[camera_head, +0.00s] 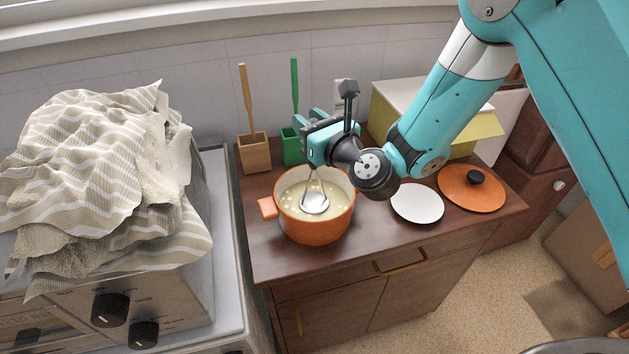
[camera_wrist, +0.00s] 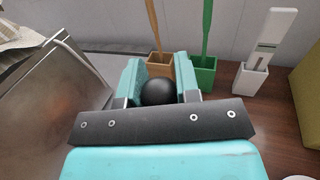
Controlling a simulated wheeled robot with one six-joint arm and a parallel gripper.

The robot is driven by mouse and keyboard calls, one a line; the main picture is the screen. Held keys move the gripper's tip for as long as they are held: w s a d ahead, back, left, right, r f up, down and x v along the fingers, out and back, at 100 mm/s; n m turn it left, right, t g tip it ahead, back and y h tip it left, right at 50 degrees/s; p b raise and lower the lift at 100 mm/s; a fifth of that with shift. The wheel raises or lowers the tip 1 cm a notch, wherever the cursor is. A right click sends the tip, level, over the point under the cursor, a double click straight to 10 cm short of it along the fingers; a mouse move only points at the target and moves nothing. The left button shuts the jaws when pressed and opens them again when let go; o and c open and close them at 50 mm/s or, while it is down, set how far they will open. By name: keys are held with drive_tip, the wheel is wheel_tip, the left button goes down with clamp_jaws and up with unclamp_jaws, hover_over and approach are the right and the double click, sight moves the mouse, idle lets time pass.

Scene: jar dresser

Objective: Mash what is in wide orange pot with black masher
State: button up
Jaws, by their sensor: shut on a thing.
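The wide orange pot (camera_head: 315,228) stands on the brown dresser top and holds a pale yellow, lumpy mass (camera_head: 292,196). My gripper (camera_head: 308,124) is above the pot, shut on the black masher. The masher's metal head (camera_head: 314,204) is inside the pot, at the surface of the contents; its shaft rises toward my gripper. In the wrist view, the masher's round black top (camera_wrist: 157,92) shows between the two teal fingers of my gripper (camera_wrist: 160,82). The rest of the handle is hidden by my gripper.
Wooden (camera_head: 254,154) and green (camera_head: 293,148) holders with upright handles stand behind the pot. A white plate (camera_head: 417,204) and an orange lid (camera_head: 472,189) lie to its right. A yellow box (camera_head: 396,112) is behind. A cloth-covered appliance (camera_head: 150,290) stands left.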

drive_tip(key=shift+r, duration=0.25)
wheel_tip(320, 180, down, 5)
drive_tip(key=b, duration=0.5)
wheel_tip(320, 180, up, 5)
drive_tip(key=p, duration=0.5)
idle(0.6)
drive_tip(key=shift+p, duration=0.5)
idle(0.9)
idle(0.3)
